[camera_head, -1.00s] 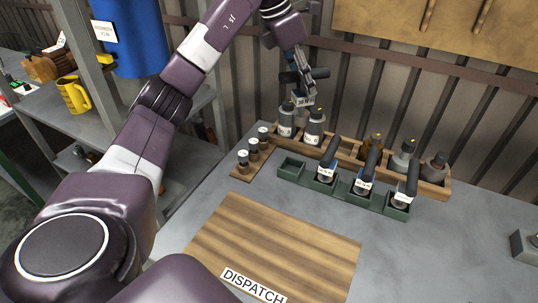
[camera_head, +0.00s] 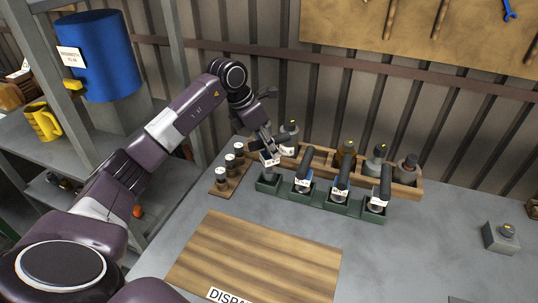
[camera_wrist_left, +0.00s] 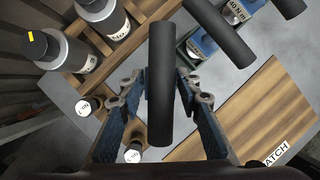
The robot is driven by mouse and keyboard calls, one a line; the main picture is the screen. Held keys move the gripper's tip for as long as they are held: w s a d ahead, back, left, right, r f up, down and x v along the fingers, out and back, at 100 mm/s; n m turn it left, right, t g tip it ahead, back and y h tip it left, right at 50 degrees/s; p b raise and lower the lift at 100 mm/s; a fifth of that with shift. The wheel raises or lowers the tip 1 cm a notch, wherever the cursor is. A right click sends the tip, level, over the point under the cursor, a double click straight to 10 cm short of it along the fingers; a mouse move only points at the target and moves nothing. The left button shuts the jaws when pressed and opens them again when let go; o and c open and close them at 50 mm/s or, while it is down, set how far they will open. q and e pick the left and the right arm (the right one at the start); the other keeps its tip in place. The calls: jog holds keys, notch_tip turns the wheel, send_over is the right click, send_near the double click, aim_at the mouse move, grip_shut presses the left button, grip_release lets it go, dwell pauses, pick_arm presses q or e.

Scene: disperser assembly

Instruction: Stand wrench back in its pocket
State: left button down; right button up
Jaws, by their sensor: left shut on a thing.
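My left gripper (camera_head: 264,138) is shut on a wrench (camera_head: 270,159) with a black handle and a white label. In the left wrist view the black handle (camera_wrist_left: 160,92) stands between the two fingers (camera_wrist_left: 160,82). The green rack (camera_head: 325,207) has a row of pockets. The wrench's lower end is at or just above the leftmost pocket (camera_head: 267,186); I cannot tell whether it is inside. Three other black-handled wrenches (camera_head: 306,168) (camera_head: 342,176) (camera_head: 382,186) stand in the other pockets. My right gripper is out of view.
A wooden rack (camera_head: 405,187) with several bottles stands close behind the green rack. A small wooden holder (camera_head: 226,184) with small labelled jars is at its left. A striped wooden board (camera_head: 255,255) lies in front. The grey table at the right is mostly clear.

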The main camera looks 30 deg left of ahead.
aim_at(267, 152)
pick_arm(q)
jog(key=shift+f, duration=0.2)
notch_tip(267, 152, down, 3)
jog(key=shift+f+p, duration=0.15)
jog(key=shift+p, duration=0.25)
jog(key=shift+f, duration=0.1)
jog(key=c, duration=1.4)
grip_release()
jog(key=shift+f, duration=0.1)
jog(key=shift+r, duration=0.3)
jog(key=shift+s+a+r, duration=0.15)
jog(key=shift+r, duration=0.15)
jog(key=b+v, duration=0.2)
jog(key=v, duration=0.9)
jog(key=shift+s, duration=0.1)
